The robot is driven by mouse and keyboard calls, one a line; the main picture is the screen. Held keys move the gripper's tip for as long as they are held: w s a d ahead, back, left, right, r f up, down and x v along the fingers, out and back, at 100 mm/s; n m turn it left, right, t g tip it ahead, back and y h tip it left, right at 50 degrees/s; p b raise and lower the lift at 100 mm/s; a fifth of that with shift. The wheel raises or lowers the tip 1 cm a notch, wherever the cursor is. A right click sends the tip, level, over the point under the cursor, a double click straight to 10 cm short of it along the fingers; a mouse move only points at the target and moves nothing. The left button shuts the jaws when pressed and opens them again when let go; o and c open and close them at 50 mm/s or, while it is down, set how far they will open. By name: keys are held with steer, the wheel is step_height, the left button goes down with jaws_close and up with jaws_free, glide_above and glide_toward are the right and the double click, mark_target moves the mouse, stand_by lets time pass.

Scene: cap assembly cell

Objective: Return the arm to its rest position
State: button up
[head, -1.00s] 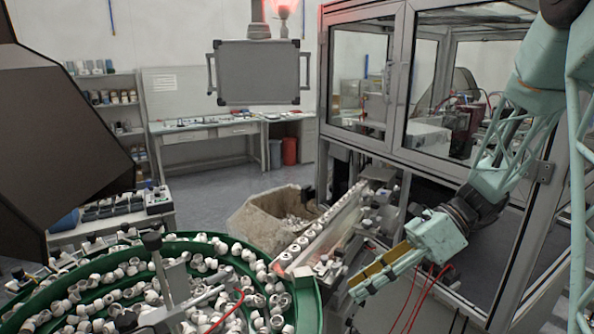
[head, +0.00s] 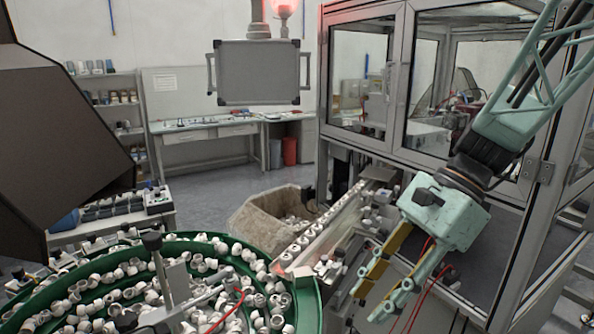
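My gripper (head: 378,300) is in the right half of the head view, on my teal arm that comes in from the upper right. It points down and to the left, in front of the glazed machine enclosure (head: 465,180). Its two fingers, with yellow inner pads, stand apart with a gap between them. I see nothing held in the gap. The fingertips are just right of the linear feed track (head: 325,226) in the picture. Whether they touch anything below is not clear.
A green-rimmed bowl (head: 305,300) full of white caps fills the lower left. A tan bin (head: 262,215) stands behind the track. Red cables (head: 424,285) run by the gripper. A grey panel (head: 259,73) hangs above. Open floor lies behind the bin.

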steer(key=s+d+r+n+t+h, duration=0.3)
steer(key=s+r+n, duration=0.1)
steer(key=s+n, duration=0.3)
steer(key=s+d+r+n+t+h, duration=0.3)
steer(key=s+n, duration=0.4)
steer(key=s, duration=0.4)
steer(key=shift+s+d+r+h, duration=0.4)
steer(key=shift+d+r, duration=0.1)
steer(key=shift+r, duration=0.4)
stand_by(1.1)
